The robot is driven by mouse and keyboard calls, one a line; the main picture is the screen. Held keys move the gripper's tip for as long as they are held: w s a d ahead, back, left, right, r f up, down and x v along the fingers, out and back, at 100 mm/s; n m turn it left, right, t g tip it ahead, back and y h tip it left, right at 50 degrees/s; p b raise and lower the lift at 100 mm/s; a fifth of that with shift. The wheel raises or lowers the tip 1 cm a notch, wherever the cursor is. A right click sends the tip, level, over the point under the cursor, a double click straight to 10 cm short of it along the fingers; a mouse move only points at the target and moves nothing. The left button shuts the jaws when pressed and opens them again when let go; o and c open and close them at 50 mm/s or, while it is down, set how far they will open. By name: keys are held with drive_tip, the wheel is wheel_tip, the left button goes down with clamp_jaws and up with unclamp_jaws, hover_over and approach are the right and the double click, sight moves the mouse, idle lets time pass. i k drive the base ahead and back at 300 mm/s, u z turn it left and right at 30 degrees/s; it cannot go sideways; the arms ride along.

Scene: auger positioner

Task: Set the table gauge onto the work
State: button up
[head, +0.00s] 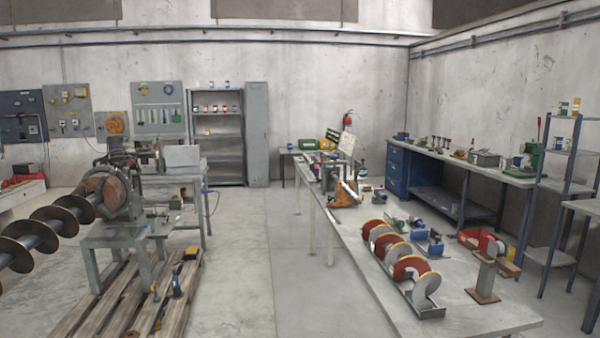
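A large grey auger (45,237) with broad flights reaches in from the left edge. Its end meets a brown round part in a positioner (122,192) on a grey stand. A shorter red and grey auger piece (410,267) lies in a shallow tray on the long table (345,230). A post on a brown square base (486,275) stands upright to its right, with a pale flat top. I cannot tell for certain which thing is the table gauge. My gripper is not in view.
A wooden pallet (125,310) with tools on it lies below the positioner stand. Blue tools (430,240) and a red bin (488,243) sit farther back on the long table. A clear floor aisle (245,260) runs between pallet and table. A workbench (460,165) lines the right wall.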

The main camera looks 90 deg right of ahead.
sight(360, 170)
drive_tip(key=z, duration=2.85)
drive_tip(key=i, duration=1.65)
drive_tip(key=u, duration=0.45)
drive_tip(key=i, duration=1.55)
drive_tip(key=z, duration=0.8)
drive_tip(key=i, duration=1.75)
drive_tip(key=z, duration=0.7)
